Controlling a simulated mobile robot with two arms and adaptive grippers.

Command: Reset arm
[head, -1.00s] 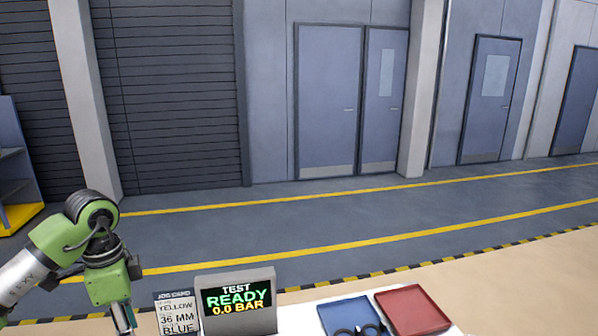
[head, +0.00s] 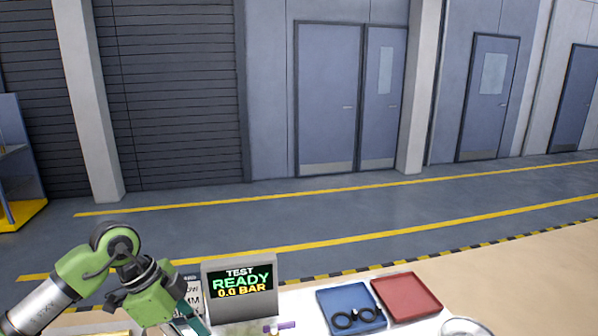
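My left arm comes in from the lower left, with green joints and a pale grey link. Its gripper (head: 194,325) points down at the bottom edge, in front of the job card (head: 192,292). The fingertips are cut off by the frame, so I cannot tell whether they are open or shut.
A test monitor (head: 240,287) reads READY, 0.0 BAR. A blue tray (head: 330,296) holds black rings (head: 356,317); an empty red tray (head: 407,297) sits beside it.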

